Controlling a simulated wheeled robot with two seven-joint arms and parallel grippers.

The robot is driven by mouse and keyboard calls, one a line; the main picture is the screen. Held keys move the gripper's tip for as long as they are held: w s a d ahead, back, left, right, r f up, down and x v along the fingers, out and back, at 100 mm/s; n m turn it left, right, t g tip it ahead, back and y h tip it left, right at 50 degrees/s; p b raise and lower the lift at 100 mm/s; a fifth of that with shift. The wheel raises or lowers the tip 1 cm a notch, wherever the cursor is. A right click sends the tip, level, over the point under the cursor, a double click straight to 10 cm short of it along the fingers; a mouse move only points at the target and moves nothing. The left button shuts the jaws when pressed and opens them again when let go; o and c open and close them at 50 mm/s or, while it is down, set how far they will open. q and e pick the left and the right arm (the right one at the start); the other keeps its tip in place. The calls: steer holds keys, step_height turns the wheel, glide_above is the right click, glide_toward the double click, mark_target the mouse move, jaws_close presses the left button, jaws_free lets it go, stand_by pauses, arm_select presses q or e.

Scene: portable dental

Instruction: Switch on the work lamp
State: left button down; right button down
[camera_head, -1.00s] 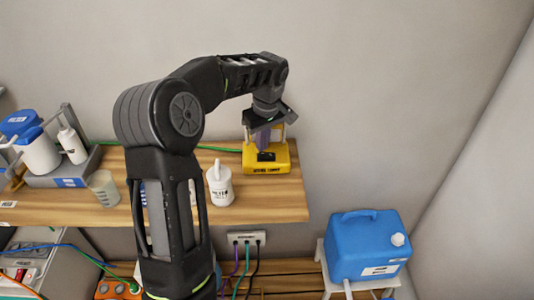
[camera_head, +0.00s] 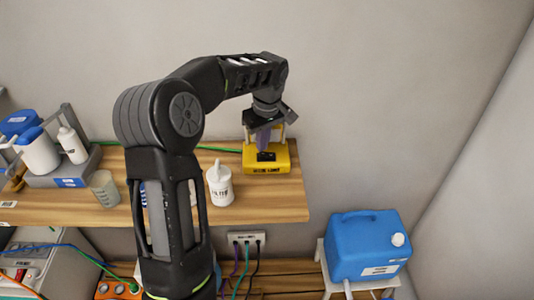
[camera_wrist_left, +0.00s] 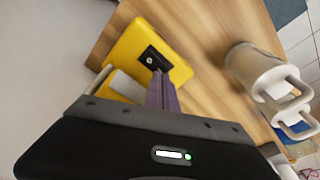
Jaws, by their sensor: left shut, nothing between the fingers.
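The work lamp (camera_head: 280,160) is a yellow box near the right end of the wooden shelf, with a dark switch panel on its top. In the left wrist view the yellow lamp (camera_wrist_left: 181,71) carries a black switch plate (camera_wrist_left: 154,59) with a small pale round mark. My left gripper (camera_head: 265,148) points down over the lamp, its purple-grey fingers shut and empty. In the left wrist view its fingertips (camera_wrist_left: 160,76) are at the near edge of the switch plate; I cannot tell whether they touch it. My right gripper is out of view.
A white bottle (camera_head: 219,188) stands left of the lamp on the shelf (camera_head: 285,201), with a beaker (camera_head: 104,189) farther left. A green cable runs behind. A blue canister (camera_head: 365,247) sits on a white stool, lower right. A socket strip (camera_head: 246,237) hangs below the shelf.

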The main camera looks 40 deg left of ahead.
mark_target(263, 154)
arm_select(q)
steer(key=shift+f+b, duration=0.75)
steer(key=shift+f, duration=0.3)
stand_by(0.4)
steer(key=shift+s+r, duration=0.1)
steer(key=shift+r+p, duration=2.45)
steer(key=shift+r, duration=1.05)
